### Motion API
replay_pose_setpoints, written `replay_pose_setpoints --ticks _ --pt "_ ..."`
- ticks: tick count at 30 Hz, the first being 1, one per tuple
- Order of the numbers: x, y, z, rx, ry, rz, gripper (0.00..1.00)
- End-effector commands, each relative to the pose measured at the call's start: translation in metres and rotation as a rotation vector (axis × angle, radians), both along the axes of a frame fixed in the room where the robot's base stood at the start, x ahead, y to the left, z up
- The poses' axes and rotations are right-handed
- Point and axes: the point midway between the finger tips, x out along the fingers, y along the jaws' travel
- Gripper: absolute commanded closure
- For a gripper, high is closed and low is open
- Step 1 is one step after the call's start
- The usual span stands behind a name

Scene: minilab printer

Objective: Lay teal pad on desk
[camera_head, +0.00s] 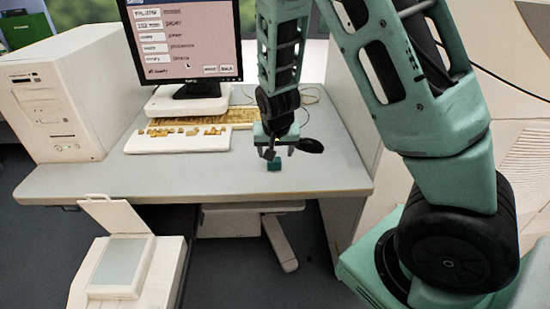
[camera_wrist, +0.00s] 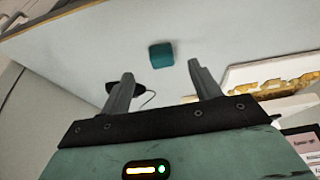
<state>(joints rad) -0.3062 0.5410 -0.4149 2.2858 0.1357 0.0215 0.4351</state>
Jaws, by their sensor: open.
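The teal pad (camera_head: 274,164) is a small block on the desk (camera_head: 190,177), near its front edge and right of the middle. In the wrist view the teal pad (camera_wrist: 161,55) lies on the pale desk top (camera_wrist: 90,50), beyond the fingertips and roughly in line with the space between them. My gripper (camera_head: 276,151) is just above the pad in the head view, pointing down. In the wrist view its two fingers (camera_wrist: 160,77) are spread apart with nothing between them. I cannot tell whether a finger touches the pad.
A black mouse (camera_head: 311,146) lies just right of my gripper. A white keyboard (camera_head: 177,139) and monitor (camera_head: 183,45) are at the back left, with a computer tower (camera_head: 62,98) at far left. A printer-like device (camera_head: 118,265) stands in front. Bare desk lies left of the pad.

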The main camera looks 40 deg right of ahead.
Motion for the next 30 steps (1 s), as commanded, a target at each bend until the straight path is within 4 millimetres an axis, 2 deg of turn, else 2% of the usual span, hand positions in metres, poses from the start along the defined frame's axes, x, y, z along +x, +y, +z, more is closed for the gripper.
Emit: replay_pose_setpoints --ticks 3,8,11,13,16,18,21,25,27,30 --pt "-0.005 0.005 0.019 0.0 -0.002 0.003 0.37" --pt "-0.011 0.009 0.03 0.004 0.002 0.006 0.37" --pt "-0.019 0.034 0.035 0.036 0.026 0.066 0.37" --pt "-0.034 0.071 0.042 0.079 0.066 0.166 0.37" --pt "-0.073 0.139 0.062 0.141 0.142 0.398 0.37" --pt "-0.112 0.181 0.08 0.161 0.198 0.59 0.37" --pt "-0.17 0.22 0.102 0.146 0.27 0.846 0.37" --pt "-0.229 0.24 0.119 0.086 0.336 1.098 0.37" --pt "-0.248 0.243 0.123 0.056 0.36 1.181 0.37" --pt "-0.262 0.243 0.126 0.031 0.379 1.241 0.37"
